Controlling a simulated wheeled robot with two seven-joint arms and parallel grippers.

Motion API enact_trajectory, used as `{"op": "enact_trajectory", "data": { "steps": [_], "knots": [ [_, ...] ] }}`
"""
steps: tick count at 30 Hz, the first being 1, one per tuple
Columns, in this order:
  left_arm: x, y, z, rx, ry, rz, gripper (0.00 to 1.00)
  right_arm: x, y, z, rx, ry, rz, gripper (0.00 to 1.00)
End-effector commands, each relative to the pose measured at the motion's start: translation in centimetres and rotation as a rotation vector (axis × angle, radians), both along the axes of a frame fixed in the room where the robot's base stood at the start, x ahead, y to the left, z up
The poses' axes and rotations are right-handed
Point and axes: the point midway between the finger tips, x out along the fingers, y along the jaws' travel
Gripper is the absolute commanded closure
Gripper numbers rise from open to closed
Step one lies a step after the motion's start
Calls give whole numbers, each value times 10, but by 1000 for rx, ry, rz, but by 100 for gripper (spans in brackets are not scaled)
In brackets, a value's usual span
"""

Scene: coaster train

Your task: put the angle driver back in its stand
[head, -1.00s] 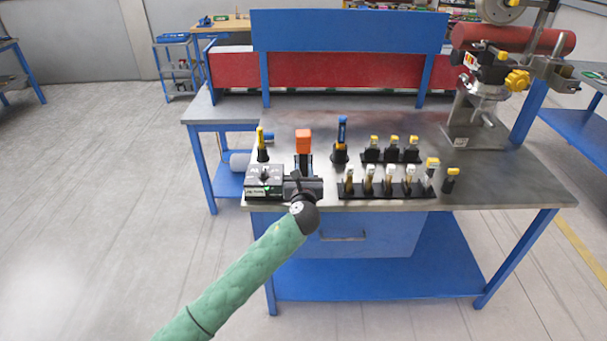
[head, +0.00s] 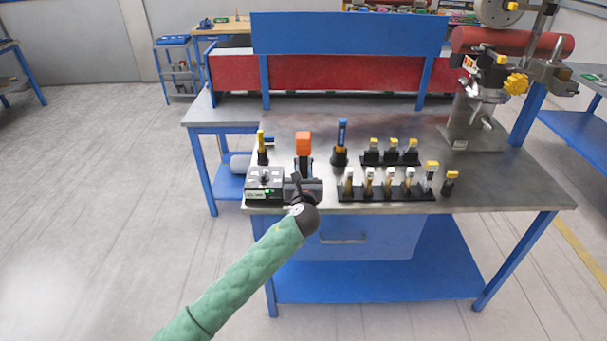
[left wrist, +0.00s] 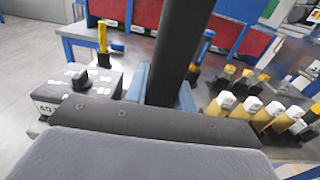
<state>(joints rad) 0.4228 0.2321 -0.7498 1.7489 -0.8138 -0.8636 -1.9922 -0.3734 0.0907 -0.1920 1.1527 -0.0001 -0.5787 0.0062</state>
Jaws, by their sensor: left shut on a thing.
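The angle driver (head: 303,144) stands upright with its orange end at the top, near the front left of the workbench. In the left wrist view its dark shaft (left wrist: 181,45) rises from just beyond my gripper. My left gripper (head: 299,180) is shut on the driver low down, near the bench top. My right gripper is not in view.
A grey control box (head: 264,182) stands immediately left of my gripper. A yellow-handled tool (head: 261,147) is behind it. A blue-handled tool (head: 342,145) and racks of yellow-topped pieces (head: 387,192) stand to the right. The bench top (head: 500,180) is clear farther right.

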Motion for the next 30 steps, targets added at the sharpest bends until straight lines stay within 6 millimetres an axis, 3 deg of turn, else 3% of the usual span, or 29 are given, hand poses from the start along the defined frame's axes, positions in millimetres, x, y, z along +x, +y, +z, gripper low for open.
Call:
{"op": "enact_trajectory", "data": {
  "steps": [30],
  "knots": [
    [21,0,3,-1,-4,0,100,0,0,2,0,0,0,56]
  ]
}}
